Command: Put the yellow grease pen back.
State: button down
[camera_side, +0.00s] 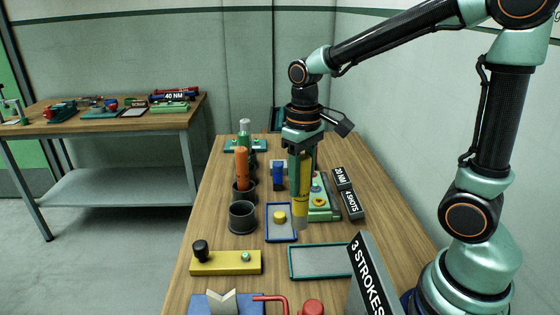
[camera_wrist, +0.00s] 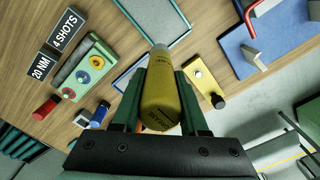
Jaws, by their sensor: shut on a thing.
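My gripper (camera_side: 301,160) points down and is shut on the yellow grease pen (camera_side: 304,185). The pen hangs about upright, with its pale tip at the bottom. In the wrist view the pen (camera_wrist: 162,103) lies between both green fingers. An empty dark cup (camera_side: 243,224) stands to the left of the pen in the side view. Behind it a second dark cup (camera_side: 242,194) holds an orange pen (camera_side: 241,168). A green pen with a pale top (camera_side: 244,133) stands farther back; its cup is partly hidden.
Near the pen are a blue-rimmed tray (camera_side: 270,235) with a yellow disc, a green block with coloured knobs (camera_side: 322,213) and a blue item (camera_side: 278,175). A green-rimmed tray (camera_side: 318,275), a yellow block (camera_side: 228,264) and the "3 STROKES" sign (camera_side: 369,280) are in front.

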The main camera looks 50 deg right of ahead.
jog(key=w+a+r, duration=0.1)
jog(key=w+r, duration=0.1)
jog(key=w, duration=0.6)
jog(key=w+a+r, duration=0.1)
jog(key=w+r, duration=0.2)
jog(key=w, duration=0.6)
jog(key=shift+w, duration=0.25)
notch_tip(320, 180, down, 13)
jog(key=shift+r, duration=0.2)
dwell(0.5)
jog(key=shift+c, duration=1.8)
grip_release()
